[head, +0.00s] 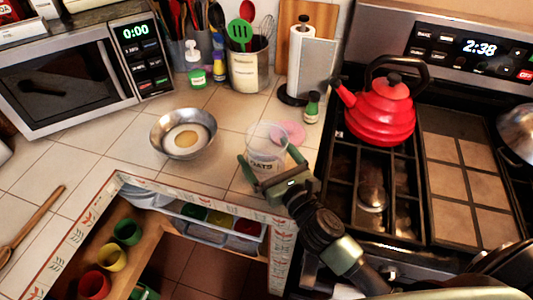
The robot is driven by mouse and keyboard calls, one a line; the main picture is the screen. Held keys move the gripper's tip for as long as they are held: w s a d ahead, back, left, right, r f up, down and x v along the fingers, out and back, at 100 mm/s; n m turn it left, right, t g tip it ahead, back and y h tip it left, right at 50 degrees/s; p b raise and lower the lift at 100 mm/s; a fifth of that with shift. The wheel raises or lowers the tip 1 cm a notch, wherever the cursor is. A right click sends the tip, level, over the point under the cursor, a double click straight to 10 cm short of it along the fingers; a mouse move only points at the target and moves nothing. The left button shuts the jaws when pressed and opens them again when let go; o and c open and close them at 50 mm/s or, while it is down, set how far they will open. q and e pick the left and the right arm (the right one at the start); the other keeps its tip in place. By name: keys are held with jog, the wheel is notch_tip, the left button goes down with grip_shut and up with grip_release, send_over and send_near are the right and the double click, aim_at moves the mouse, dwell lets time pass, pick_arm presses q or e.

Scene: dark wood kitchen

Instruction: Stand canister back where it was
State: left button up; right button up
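The canister (266,146) is a clear, upright container with OATS lettering on its side. It is at the counter's front edge, near the corner by the stove. My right gripper (266,158) reaches it from the lower right, with one green finger along each side, seemingly pressed on it. The gripper body hides the canister's base, so I cannot tell whether it touches the counter. My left gripper is not in view.
A pink round item (290,132) lies just behind the canister. A metal bowl (183,134) is to the left, and a paper towel holder (303,65) and small green bottle (312,107) are behind. A red kettle (381,110) stands on the stove. An open drawer (200,232) is below.

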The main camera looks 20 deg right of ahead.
jog(key=shift+r, duration=0.3)
jog(key=s+b, duration=0.1)
jog(key=s, duration=0.2)
jog(key=s+d+b, duration=0.1)
jog(key=s, duration=0.3)
jog(key=s+d+b, duration=0.1)
jog(key=s, duration=0.2)
jog(key=shift+s+f, duration=0.15)
jog(key=shift+f, duration=0.2)
jog(key=shift+s+d+r, duration=0.15)
jog(key=shift+s+r, duration=0.1)
jog(key=shift+s, duration=0.55)
